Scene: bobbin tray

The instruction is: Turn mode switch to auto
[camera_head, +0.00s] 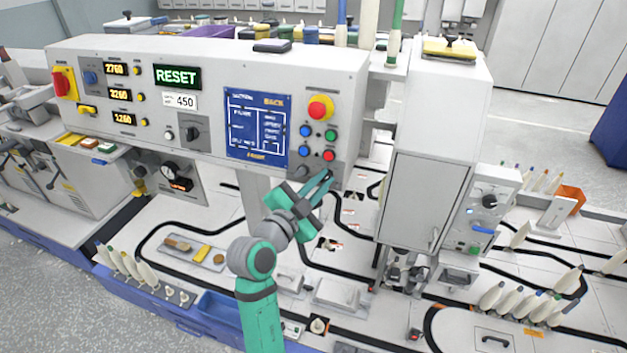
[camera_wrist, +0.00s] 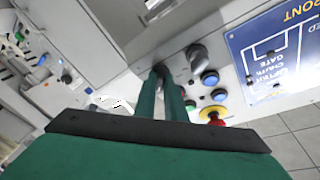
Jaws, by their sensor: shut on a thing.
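My gripper (camera_head: 326,174) reaches the lower right corner of the grey control panel (camera_head: 215,110). Its two green fingers are close together in the wrist view (camera_wrist: 163,72), with a small dark knob (camera_wrist: 160,69) between their tips. I take this knob to be the mode switch; the fingers hide most of it. A second dark rotary knob (camera_head: 301,172) sits just to the left, and it shows as a grey knob (camera_wrist: 197,54) in the wrist view. The switch's label and pointer position cannot be read.
Above the knobs are blue, green and red buttons (camera_head: 329,155) and a red emergency stop (camera_head: 320,108) on yellow. A blue screen (camera_head: 257,127) is left of them. A grey cabinet (camera_head: 425,190) stands to the right. Bobbins (camera_head: 500,297) stand on the white bench below.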

